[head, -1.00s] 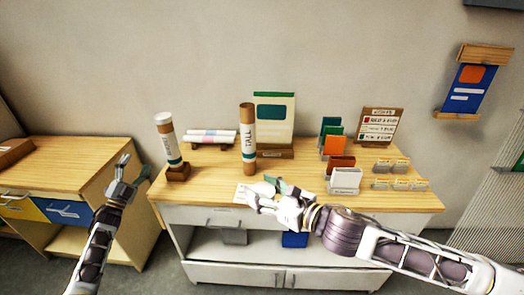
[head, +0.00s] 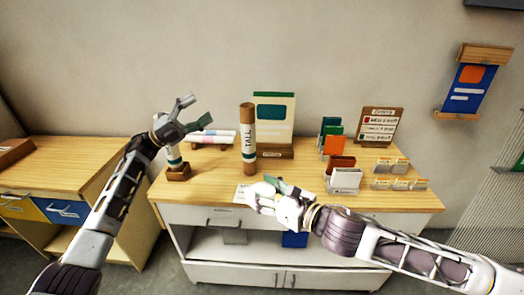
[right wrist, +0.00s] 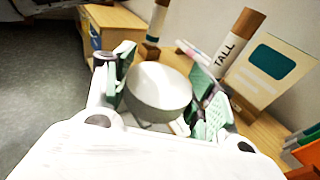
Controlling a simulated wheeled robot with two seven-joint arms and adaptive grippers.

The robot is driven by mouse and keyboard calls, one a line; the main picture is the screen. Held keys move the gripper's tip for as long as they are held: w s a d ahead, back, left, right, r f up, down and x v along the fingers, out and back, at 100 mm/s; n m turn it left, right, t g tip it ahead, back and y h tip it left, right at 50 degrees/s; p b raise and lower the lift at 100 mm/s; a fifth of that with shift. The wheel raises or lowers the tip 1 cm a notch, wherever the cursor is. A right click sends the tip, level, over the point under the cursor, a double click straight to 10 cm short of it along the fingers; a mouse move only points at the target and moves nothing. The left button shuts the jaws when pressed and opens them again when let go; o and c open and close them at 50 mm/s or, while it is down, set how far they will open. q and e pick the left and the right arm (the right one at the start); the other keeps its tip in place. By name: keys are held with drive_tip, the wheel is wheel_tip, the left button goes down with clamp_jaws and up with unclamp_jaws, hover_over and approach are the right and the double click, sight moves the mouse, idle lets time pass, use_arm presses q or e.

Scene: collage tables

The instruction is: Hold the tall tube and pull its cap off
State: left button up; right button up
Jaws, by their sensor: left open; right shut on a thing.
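The tall tube (head: 248,145) stands upright on the middle table, brown with a white band marked TALL; its brown top end shows no white cap. It also shows in the right wrist view (right wrist: 236,45). My right gripper (head: 268,192) is in front of the tube, near the table's front edge. Its green-padded fingers (right wrist: 160,95) are shut on a white round cap (right wrist: 158,88). My left gripper (head: 196,112) is open and empty, left of the tall tube and apart from it. It hides the upper part of a second tube (head: 174,158).
The second tube stands in a brown block (head: 178,172). Rolled sheets (head: 215,133) lie behind. A green-edged board (head: 274,115) stands behind the tall tube. Coloured cards (head: 334,145), a small sign (head: 379,125) and card holders (head: 345,180) fill the right side. A second table (head: 60,160) stands left.

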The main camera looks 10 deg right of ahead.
use_arm(q)
drive_tip(key=s+d+r+m+g+y, duration=0.3)
drive_tip(key=s+d+m+g+y, duration=0.2)
drive_tip(key=s+d, duration=0.4)
drive_tip(key=s+d+r+m+g+y, duration=0.5)
drive_tip(key=s+d, duration=0.3)
drive_tip(key=d, duration=0.3)
drive_tip(key=s+d+f+t+y, duration=0.1)
drive_tip(key=s+d+f+y, duration=0.1)
drive_tip(key=s+f+y, duration=0.45)
drive_tip(key=shift+s+a+f+t+y, duration=0.1)
drive_tip(key=shift+a+f+t+y, duration=0.25)
drive_tip(key=shift+a+t+y, duration=0.6)
drive_tip(key=shift+s+a+f+t+y, duration=0.15)
drive_tip(key=shift+a+f+t+y, duration=0.2)
drive_tip(key=shift+a+y, duration=0.6)
drive_tip(key=shift+s+a+f+t+y, duration=0.1)
drive_tip(key=shift+a+f+t+y, duration=0.35)
drive_tip(key=shift+y, duration=0.9)
drive_tip(key=shift+t, duration=0.25)
